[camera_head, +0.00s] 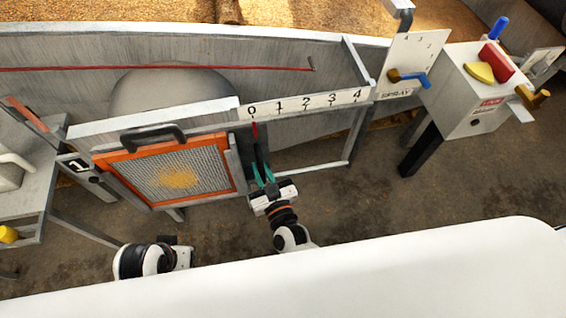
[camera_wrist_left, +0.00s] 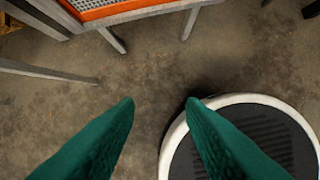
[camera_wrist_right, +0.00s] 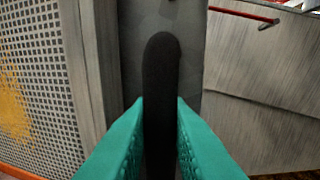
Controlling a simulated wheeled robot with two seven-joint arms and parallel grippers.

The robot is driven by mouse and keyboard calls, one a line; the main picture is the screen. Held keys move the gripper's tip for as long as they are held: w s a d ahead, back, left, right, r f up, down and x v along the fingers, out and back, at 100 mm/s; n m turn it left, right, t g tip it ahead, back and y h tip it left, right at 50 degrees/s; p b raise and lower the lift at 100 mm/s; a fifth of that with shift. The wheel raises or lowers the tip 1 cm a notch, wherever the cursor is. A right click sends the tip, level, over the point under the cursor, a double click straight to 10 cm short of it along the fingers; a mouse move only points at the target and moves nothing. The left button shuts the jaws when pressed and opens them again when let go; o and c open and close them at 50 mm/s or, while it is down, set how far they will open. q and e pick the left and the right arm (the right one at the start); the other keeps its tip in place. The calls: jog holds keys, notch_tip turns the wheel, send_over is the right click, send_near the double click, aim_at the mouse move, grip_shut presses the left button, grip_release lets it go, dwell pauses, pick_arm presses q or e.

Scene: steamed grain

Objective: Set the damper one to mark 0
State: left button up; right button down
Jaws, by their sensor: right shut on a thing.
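The damper's scale plate (camera_head: 305,103) carries the marks 0 to 4. A red pointer (camera_head: 254,129) is just under the 0, almost in line with it. A black upright handle (camera_head: 259,152) hangs below the pointer. My right gripper (camera_head: 263,174) is shut on this handle. In the right wrist view the handle (camera_wrist_right: 161,75) stands between the teal fingers, which touch its sides. An orange-framed mesh panel (camera_head: 148,148) is left of the handle, beside a label 1 (camera_head: 76,164). My left gripper is open and empty in its wrist view (camera_wrist_left: 160,103), over the floor.
A spray plate (camera_head: 413,60) with a brass and blue lever is at the right, beside a box (camera_head: 478,98) with red and yellow knobs. A yellow object (camera_head: 8,234) is at the far left. Bare floor lies below the scale.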

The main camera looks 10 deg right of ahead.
pick_arm(q)
jog(key=shift+d, duration=0.15)
pick_arm(e)
jog(key=shift+s+a, duration=0.1)
jog(key=shift+a, duration=0.2)
jog(key=c, duration=1.4)
grip_release()
jog(key=shift+a, duration=0.1)
